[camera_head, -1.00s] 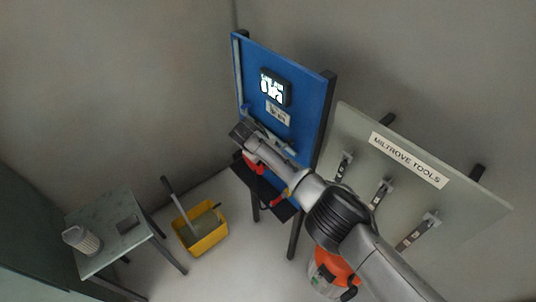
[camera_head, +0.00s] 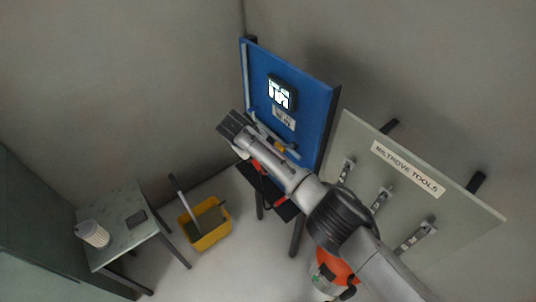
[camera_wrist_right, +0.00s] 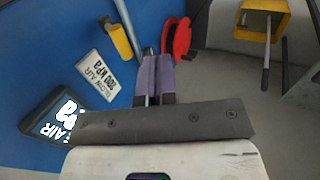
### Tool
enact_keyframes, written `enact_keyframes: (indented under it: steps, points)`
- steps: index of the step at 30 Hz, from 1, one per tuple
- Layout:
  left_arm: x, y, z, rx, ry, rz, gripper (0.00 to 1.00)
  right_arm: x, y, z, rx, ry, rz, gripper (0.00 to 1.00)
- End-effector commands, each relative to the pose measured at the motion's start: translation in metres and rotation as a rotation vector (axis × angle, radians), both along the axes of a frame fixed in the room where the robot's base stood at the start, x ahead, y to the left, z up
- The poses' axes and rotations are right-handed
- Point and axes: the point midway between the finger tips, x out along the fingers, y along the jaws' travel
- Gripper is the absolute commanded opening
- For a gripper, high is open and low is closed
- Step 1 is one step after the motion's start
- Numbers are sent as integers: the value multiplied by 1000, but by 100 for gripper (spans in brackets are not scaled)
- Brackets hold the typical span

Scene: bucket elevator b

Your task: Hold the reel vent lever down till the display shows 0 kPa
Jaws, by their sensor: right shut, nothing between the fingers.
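A blue panel (camera_head: 310,100) carries a dark display (camera_head: 281,94) with lit white characters, too blurred to read. The display also shows in the right wrist view (camera_wrist_right: 55,118), where "AIR" is legible and the figure is cut off. A plate beside it reads "BLOW AIR 200 kPa" (camera_wrist_right: 100,75). A yellow-orange handle (camera_wrist_right: 118,38) and a red part (camera_wrist_right: 178,37) are near the panel; I cannot tell for certain which is the reel vent lever. My right gripper (camera_head: 232,125) is shut and empty, in front of the panel; its fingers (camera_wrist_right: 154,78) appear between handle and red part, contact unclear. My left gripper is out of view.
A grey "Miltrove Tools" board (camera_head: 355,135) stands right of the panel. An orange-topped canister (camera_head: 335,265) is below my arm. A yellow bucket (camera_head: 222,214) and a small table (camera_head: 140,230) with a white ribbed container (camera_head: 92,234) are at left.

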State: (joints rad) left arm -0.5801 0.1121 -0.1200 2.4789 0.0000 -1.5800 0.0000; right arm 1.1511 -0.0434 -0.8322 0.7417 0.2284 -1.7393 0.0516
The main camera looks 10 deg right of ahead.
Motion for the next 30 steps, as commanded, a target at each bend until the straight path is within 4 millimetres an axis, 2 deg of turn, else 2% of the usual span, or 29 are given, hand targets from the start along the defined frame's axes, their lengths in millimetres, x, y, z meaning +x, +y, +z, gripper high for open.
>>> enact_keyframes:
  steps: [6,12,30]
  points:
    - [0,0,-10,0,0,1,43,-6,16,25,1,-4,1,0]
    - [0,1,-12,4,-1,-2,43,-10,22,36,0,-2,0,0]
    - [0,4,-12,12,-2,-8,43,-10,23,39,0,-2,2,0]
